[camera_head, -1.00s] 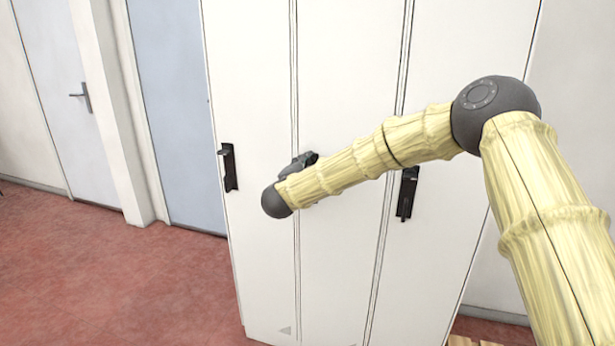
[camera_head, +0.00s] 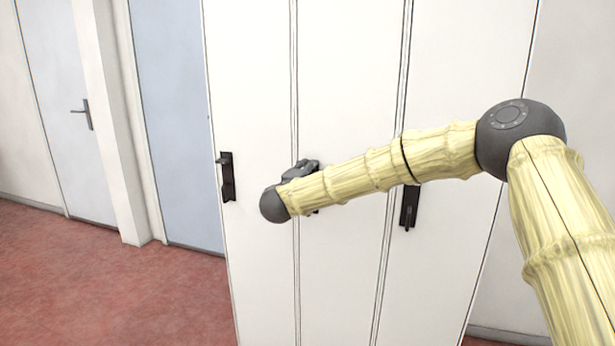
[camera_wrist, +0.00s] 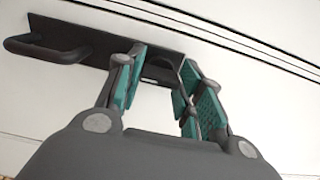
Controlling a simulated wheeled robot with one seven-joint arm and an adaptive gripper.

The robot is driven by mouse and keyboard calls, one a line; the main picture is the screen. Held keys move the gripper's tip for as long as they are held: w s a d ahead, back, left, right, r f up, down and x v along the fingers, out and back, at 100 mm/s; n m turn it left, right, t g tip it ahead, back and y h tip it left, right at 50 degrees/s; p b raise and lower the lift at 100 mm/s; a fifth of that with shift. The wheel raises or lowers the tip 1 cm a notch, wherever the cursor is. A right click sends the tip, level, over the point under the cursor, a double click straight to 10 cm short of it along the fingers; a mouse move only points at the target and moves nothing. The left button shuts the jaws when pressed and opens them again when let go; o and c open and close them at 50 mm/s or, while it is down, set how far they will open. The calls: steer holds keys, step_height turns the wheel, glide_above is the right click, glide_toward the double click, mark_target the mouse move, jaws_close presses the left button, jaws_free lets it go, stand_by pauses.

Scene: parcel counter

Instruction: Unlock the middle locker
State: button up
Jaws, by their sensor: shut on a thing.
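The middle locker (camera_head: 345,90) is a tall white door between two others, and it looks closed. In the wrist view, its dark lock plate (camera_wrist: 91,42) carries a bar handle (camera_wrist: 38,48) at the left end. My gripper (camera_wrist: 163,76) has its teal-padded fingers on either side of the plate's other end. They are shut on a small lock piece there, whose shape is mostly hidden between the pads. In the head view, my gripper (camera_head: 304,171) is at the middle door, and my forearm covers most of the lock plate.
The left locker (camera_head: 250,80) has a black handle plate (camera_head: 228,177), and the right locker (camera_head: 465,75) has another (camera_head: 409,208). A blue door (camera_head: 180,120) and a grey door (camera_head: 60,90) stand to the left. The red floor (camera_head: 110,285) at the left is clear.

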stand_by(0.3)
steer(key=o, duration=1)
steer(key=shift+d, duration=0.1)
steer(key=shift+s, duration=0.1)
steer(key=v, duration=1.1)
steer(key=shift+s, duration=0.35)
